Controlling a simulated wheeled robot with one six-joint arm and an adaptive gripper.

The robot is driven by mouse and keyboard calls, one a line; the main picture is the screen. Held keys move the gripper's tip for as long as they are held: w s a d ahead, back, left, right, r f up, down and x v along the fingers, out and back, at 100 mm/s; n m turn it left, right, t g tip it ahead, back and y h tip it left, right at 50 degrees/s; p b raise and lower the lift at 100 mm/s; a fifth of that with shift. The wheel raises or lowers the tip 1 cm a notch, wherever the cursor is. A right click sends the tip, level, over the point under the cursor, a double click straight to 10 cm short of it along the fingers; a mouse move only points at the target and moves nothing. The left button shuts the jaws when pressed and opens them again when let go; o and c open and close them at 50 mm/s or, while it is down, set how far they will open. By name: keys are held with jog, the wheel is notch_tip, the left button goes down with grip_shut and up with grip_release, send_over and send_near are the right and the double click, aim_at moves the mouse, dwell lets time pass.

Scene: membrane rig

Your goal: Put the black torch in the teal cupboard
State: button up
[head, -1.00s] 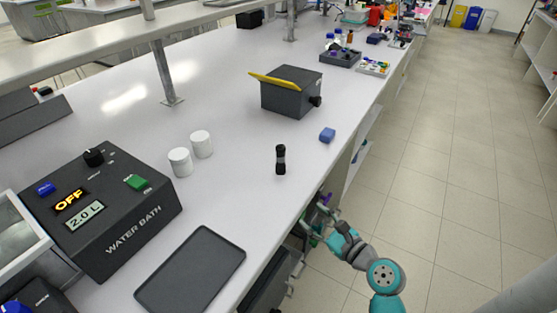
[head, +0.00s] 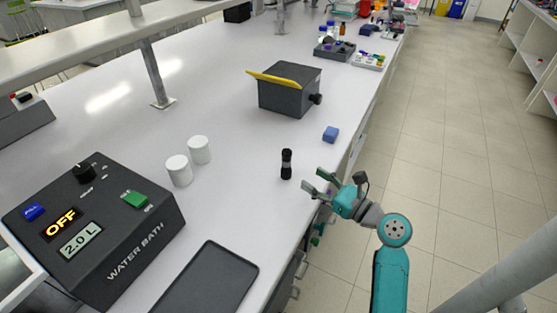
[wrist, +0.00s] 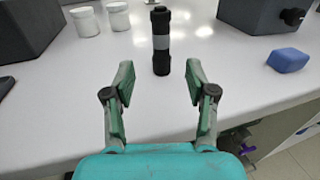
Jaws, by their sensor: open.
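The black torch (head: 286,164) stands upright on the white bench near its front edge. In the wrist view the torch (wrist: 161,42) has a grey band around its middle and stands just beyond the gap between my fingers. My gripper (head: 314,185) is open and empty at the bench edge, a little to the right of the torch and apart from it. Its two fingers also show in the wrist view (wrist: 158,84), spread to either side of the torch. No teal cupboard can be made out in these views.
Two white jars (head: 188,161) stand left of the torch, and a blue block (head: 331,134) lies to its right. A dark tray (head: 205,285) and the water bath (head: 95,225) are at the front left.

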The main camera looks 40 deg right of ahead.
aim_at(290, 164)
jog(key=w, duration=0.4)
jog(key=shift+w+a+r, duration=0.1)
jog(key=shift+w+a, duration=0.05)
jog(key=shift+w, duration=0.15)
jog(key=shift+w+a+f, duration=0.15)
jog(key=shift+w, duration=1.5)
jog(key=shift+w+a+f, duration=0.1)
jog(key=shift+w, duration=1.5)
grip_shut()
